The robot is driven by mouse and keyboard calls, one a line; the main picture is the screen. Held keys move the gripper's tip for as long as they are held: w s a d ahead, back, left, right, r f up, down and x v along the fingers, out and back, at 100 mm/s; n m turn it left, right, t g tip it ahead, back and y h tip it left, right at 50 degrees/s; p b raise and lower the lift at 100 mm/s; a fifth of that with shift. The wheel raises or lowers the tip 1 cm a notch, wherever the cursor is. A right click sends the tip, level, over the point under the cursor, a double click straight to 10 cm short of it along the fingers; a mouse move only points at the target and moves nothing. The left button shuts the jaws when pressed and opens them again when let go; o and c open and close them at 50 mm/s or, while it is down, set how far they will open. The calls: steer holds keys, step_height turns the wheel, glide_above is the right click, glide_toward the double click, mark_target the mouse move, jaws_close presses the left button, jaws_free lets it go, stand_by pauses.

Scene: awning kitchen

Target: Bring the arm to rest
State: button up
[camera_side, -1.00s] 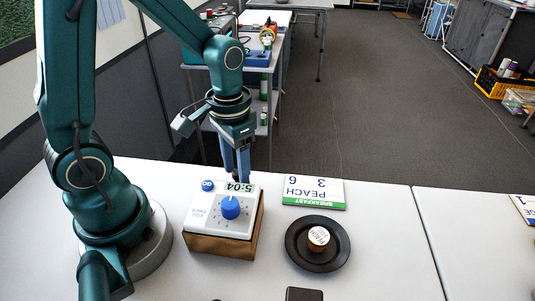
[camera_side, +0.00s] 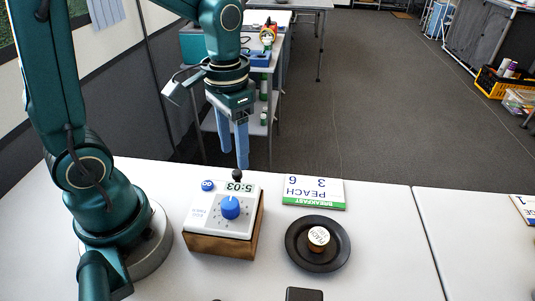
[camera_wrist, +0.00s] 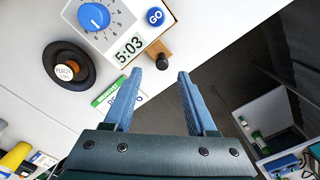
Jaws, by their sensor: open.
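My gripper (camera_side: 233,143) is open and empty, with its two blue fingers pointing down just above the back edge of the timer. In the wrist view its fingers (camera_wrist: 158,95) are spread apart with nothing between them. The white timer (camera_side: 212,217) sits on a wooden block, with a blue dial, a blue GO button and a display reading 5:03. A small black knob (camera_side: 237,175) stands at its back edge, below the fingertips; it also shows in the wrist view (camera_wrist: 162,62).
A black plate (camera_side: 296,256) holds a round jar labelled peach (camera_side: 319,240). A breakfast card (camera_side: 313,191) lies behind it. A dark object (camera_side: 304,294) is cut off at the front edge.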

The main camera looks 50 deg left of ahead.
steer(key=shift+r, duration=0.1)
steer(key=shift+w+d+r, duration=0.1)
steer(key=shift+w+r, duration=0.05)
steer(key=shift+r, duration=0.2)
steer(key=s+d+r+t, duration=0.2)
steer(key=s+r+t, duration=0.3)
steer(key=s, duration=0.1)
steer(key=shift+s+d+r+t, duration=0.15)
steer(key=shift+d+t, duration=0.15)
stand_by(0.6)
